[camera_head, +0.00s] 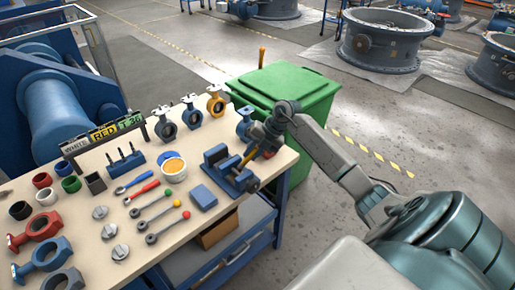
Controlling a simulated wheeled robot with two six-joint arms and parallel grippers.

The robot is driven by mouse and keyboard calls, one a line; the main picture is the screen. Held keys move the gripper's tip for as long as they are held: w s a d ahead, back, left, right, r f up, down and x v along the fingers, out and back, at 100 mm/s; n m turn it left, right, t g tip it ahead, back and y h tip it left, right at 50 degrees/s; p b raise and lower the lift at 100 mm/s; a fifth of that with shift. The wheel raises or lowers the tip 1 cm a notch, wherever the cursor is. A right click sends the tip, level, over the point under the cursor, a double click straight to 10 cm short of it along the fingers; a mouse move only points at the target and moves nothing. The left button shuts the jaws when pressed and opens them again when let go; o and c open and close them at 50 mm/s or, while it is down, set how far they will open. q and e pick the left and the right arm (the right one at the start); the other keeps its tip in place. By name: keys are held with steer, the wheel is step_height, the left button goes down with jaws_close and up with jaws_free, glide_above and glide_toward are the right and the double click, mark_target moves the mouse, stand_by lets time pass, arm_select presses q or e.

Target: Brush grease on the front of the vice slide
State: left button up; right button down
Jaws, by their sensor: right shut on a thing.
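The blue vice (215,156) stands at the right end of the workbench, with its slide toward the bench's front right corner. My right gripper (259,141) is beside and above the vice. It is shut on a brush (247,157), whose yellow-brown length slants down toward the vice. The brush tip is too small to tell whether it touches the slide. An open tub (173,165) with orange-yellow content stands left of the vice. My left gripper is not in view.
The workbench (105,192) holds several valve bodies, wrenches, screwdrivers, coloured rings and a blue block (203,197) near the vice. A green bin (290,90) stands close behind the bench's right end. Large grey valve rings (380,50) stand on the floor beyond.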

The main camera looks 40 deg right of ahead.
steer(key=shift+s+a+p, duration=0.15)
steer(key=shift+a+p, duration=0.4)
steer(key=shift+a, duration=1.8)
steer(key=shift+d, duration=0.1)
step_height(320, 180, up, 6)
steer(key=p, duration=0.4)
step_height(320, 180, up, 3)
steer(key=shift+r+p, duration=0.1)
steer(key=shift+p, duration=1.05)
